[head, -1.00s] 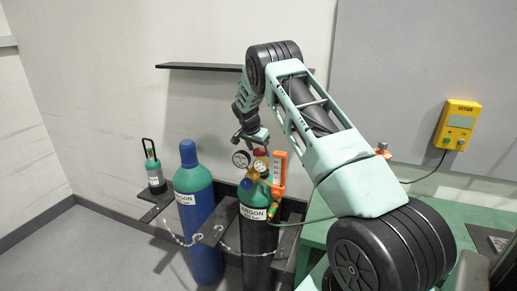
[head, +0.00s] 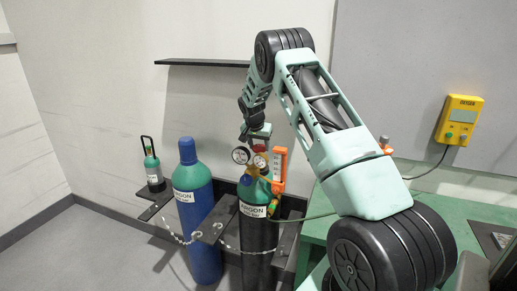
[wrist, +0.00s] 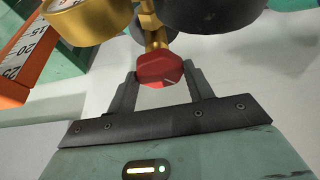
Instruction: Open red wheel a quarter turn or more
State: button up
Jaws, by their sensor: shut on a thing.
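The red wheel (wrist: 160,69) sits on a brass stem in the wrist view, between the two fingers of my gripper (wrist: 158,85). The fingers are shut on it from both sides. In the head view my gripper (head: 257,138) is above the regulator (head: 262,160) on the dark argon cylinder (head: 258,229). The wheel is mostly hidden there by the gripper. Two round gauges flank the stem in the wrist view.
An orange flowmeter (head: 279,168) stands right beside the regulator. A blue cylinder (head: 197,225) is chained at left, with a small green bottle (head: 152,168) beyond it. A shelf (head: 205,62) is on the wall behind. A green bench (head: 318,231) lies at right.

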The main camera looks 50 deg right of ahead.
jog(key=n+t+y, duration=0.1)
jog(key=n, duration=0.2)
jog(key=shift+s+d+n+b, duration=0.1)
jog(key=shift+s+n+b, duration=0.05)
jog(key=shift+n+b, duration=0.25)
jog(key=n+t+y, duration=0.1)
jog(key=n, duration=0.3)
jog(key=shift+d+n, duration=0.15)
jog(key=shift+n, duration=0.15)
jog(key=n+y, duration=0.2)
jog(key=n, duration=0.2)
jog(key=shift+d+t, duration=0.1)
jog(key=shift+t, duration=0.2)
jog(key=shift+d+n+y, duration=0.1)
jog(key=shift+n+y, duration=0.7)
jog(key=shift+n, duration=1.2)
jog(key=o, duration=1)
jog(key=shift+c, duration=0.2)
